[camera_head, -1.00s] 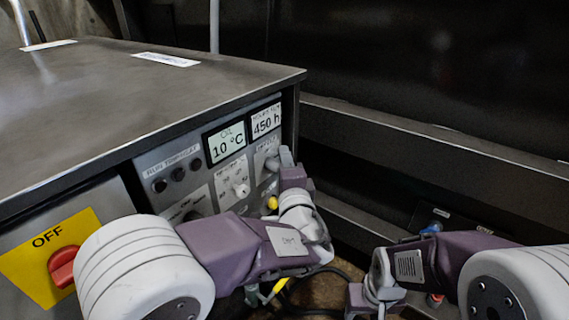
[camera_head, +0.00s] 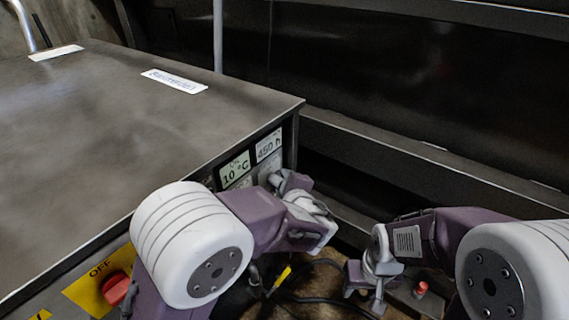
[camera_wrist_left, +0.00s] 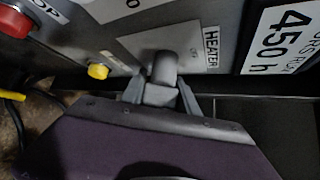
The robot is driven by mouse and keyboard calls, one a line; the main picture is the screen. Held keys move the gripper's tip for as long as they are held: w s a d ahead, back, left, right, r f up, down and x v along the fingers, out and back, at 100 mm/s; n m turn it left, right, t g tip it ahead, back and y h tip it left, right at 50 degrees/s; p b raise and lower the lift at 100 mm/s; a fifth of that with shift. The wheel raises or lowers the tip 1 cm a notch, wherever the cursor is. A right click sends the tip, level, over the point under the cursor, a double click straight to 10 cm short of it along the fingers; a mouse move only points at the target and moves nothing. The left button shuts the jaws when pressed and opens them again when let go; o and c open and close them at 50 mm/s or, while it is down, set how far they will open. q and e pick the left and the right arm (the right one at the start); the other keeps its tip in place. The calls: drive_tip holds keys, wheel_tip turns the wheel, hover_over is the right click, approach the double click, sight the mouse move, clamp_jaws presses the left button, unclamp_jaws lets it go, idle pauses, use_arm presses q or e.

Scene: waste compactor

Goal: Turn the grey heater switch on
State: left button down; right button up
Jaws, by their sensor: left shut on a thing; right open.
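The grey heater switch (camera_wrist_left: 163,68) shows in the left wrist view on a grey plate, beside a white HEATER label (camera_wrist_left: 211,48). My left gripper (camera_wrist_left: 160,93) is shut on the switch's knob, with one finger on each side of it. In the head view my left gripper (camera_head: 287,182) is at the right end of the panel front, and it and its arm hide the switch there. I cannot tell the switch's set position. My right gripper (camera_head: 368,289) is open and empty, low and right of the cabinet.
The panel has a 10 °C display (camera_head: 235,170) and a 450 h display (camera_head: 268,145). A red knob (camera_head: 115,288) sits on a yellow OFF plate at the lower left. A yellow button (camera_wrist_left: 98,71) is left of the switch. Cables (camera_head: 318,297) lie below.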

use_arm(q)
drive_tip(key=m+g+y+p, duration=0.1)
drive_tip(key=g+p, duration=0.1)
drive_tip(key=p, duration=0.5)
drive_tip(key=m+g+y+p, duration=0.1)
drive_tip(key=m+g+p, duration=0.1)
drive_tip(key=p, duration=0.6)
drive_tip(key=s+a+m+g+y+p, duration=0.1)
drive_tip(key=g+p, duration=0.2)
drive_tip(key=p, duration=0.4)
drive_tip(key=shift+s+f+p, duration=0.1)
drive_tip(key=shift+f+p, duration=0.15)
drive_tip(key=shift+p, duration=0.05)
drive_tip(key=shift+s+f+m+g+y+p, duration=0.2)
drive_tip(key=shift+m+g+y+p, duration=0.3)
drive_tip(key=shift+p, duration=0.3)
drive_tip(key=c, duration=0.9)
unclamp_jaws()
drive_tip(key=shift+w, duration=0.1)
